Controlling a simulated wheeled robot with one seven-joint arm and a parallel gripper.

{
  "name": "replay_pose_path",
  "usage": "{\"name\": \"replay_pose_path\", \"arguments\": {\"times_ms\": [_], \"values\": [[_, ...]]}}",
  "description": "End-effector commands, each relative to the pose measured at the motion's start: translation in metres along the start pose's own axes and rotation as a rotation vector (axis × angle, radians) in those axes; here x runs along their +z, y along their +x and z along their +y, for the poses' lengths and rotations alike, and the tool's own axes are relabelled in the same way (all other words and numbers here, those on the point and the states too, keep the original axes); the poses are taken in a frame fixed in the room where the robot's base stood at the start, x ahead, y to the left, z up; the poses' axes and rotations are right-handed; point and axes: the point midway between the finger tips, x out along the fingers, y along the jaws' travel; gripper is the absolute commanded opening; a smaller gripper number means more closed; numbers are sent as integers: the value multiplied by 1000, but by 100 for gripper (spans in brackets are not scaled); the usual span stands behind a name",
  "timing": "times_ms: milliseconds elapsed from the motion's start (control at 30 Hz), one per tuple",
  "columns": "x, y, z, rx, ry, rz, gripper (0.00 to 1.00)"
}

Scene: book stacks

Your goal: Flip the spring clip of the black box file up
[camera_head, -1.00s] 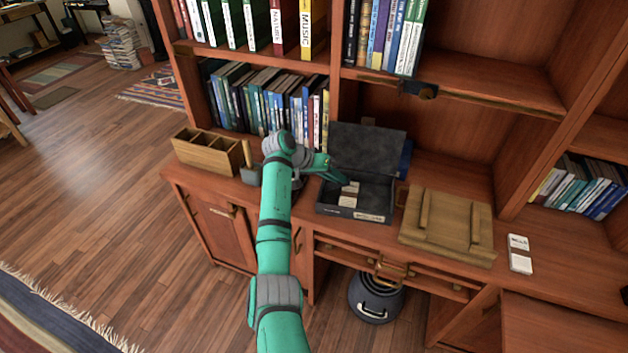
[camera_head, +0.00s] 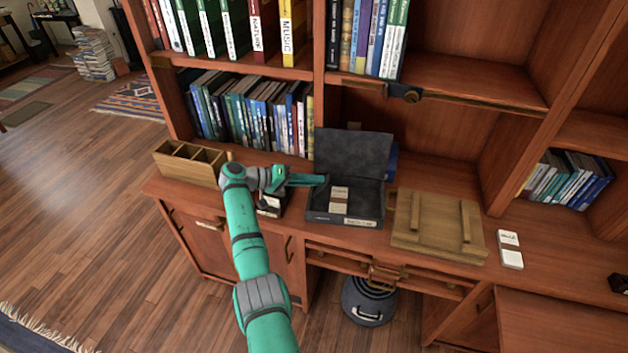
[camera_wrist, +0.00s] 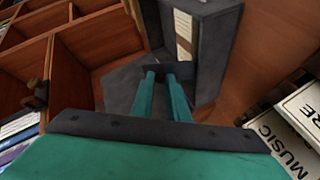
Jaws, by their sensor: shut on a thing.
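The black box file (camera_head: 321,216) stands open on the desk ledge, its dark lid (camera_head: 352,150) raised at the back. White cards (camera_head: 339,200) lie inside; they also show in the wrist view (camera_wrist: 184,36). My gripper (camera_head: 323,180) reaches in from the left, over the box's left side. In the wrist view my fingertips (camera_wrist: 161,76) are close together on a dark plate-like piece, apparently the spring clip (camera_wrist: 146,70). The fingers hide part of it, and its exact angle is hard to tell.
A wooden divided organizer (camera_head: 188,163) stands left of my wrist. A wooden board with two battens (camera_head: 437,226) lies right of the box. A white card stack (camera_head: 509,250) lies farther right. Bookshelves rise behind, with a shelf edge (camera_head: 450,98) above the box.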

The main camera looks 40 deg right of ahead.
Motion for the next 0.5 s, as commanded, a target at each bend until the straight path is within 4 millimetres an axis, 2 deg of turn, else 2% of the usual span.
{"name": "replay_pose_path", "arguments": {"times_ms": [367, 400, 433, 500], "values": [[-1, -3, 0, 0, 0, 5, 0], [-1, -3, 0, 0, 0, 5, 24], [-1, -4, 0, 0, 0, 5, 31], [-1, -4, -1, -1, -1, 5, 34]]}}
